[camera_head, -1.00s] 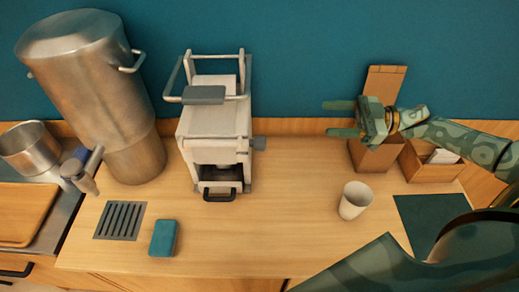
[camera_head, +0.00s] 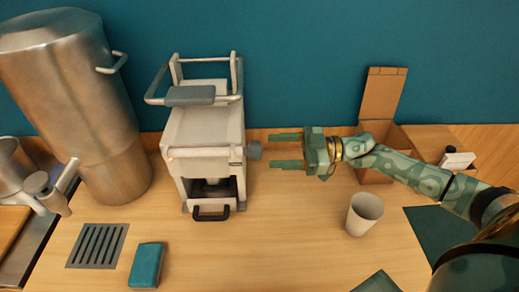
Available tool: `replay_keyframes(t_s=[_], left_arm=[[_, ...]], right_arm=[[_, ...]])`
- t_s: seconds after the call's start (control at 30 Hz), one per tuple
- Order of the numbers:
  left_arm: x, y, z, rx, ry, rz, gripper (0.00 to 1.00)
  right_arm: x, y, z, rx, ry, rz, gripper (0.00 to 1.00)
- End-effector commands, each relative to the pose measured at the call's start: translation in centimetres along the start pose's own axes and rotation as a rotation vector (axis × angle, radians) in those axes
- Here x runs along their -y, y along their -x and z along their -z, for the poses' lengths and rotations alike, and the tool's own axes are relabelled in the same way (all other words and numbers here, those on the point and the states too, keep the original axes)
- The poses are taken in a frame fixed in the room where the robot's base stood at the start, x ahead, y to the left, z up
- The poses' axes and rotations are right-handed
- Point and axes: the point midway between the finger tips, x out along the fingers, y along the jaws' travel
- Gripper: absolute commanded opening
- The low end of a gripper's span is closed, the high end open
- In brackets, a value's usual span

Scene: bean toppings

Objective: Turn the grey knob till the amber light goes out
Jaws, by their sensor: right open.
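A white machine (camera_head: 204,140) with a grey-topped lever frame stands on the wooden counter, left of the middle. The grey knob (camera_head: 254,151) sticks out of its right side. My right gripper (camera_head: 272,150) is open just right of the knob, pointing left at it. One finger lies level with the knob's far side and the other with its near side. The tips look slightly short of the knob, and nothing is between them. I cannot clearly make out a lit amber light on the machine. My left gripper is not in view.
A white cup (camera_head: 364,214) stands on the counter, nearer than my right arm. An open cardboard box (camera_head: 377,150) is behind the wrist. A large steel urn (camera_head: 75,105), drain grate (camera_head: 97,246) and teal block (camera_head: 147,265) are left. The counter between machine and cup is clear.

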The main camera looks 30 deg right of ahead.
Motion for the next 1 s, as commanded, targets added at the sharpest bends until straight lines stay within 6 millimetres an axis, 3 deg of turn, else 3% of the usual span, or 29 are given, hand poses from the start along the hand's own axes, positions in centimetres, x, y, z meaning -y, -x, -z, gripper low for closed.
replay_keyframes(t_s=[0.1, 0.23, 0.63, 0.67, 0.8, 1.0], left_arm=[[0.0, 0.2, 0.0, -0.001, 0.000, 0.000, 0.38], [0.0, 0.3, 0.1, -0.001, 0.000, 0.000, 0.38], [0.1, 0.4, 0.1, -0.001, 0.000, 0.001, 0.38], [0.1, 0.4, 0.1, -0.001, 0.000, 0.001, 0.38], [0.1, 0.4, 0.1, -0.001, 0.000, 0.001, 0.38], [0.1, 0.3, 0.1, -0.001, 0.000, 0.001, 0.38]], right_arm=[[0.0, -2.4, 0.2, -0.004, 0.001, 0.001, 0.59], [0.0, -4.2, 0.0, -0.001, 0.000, 0.000, 0.59], [0.0, -5.1, -0.1, 0.001, -0.001, 0.000, 0.59], [0.0, -5.1, -0.1, 0.001, -0.001, 0.000, 0.54], [0.0, -5.1, -0.1, 0.001, -0.001, 0.000, 0.15], [0.0, -5.1, -0.1, 0.001, 0.003, 0.000, 0.15]])
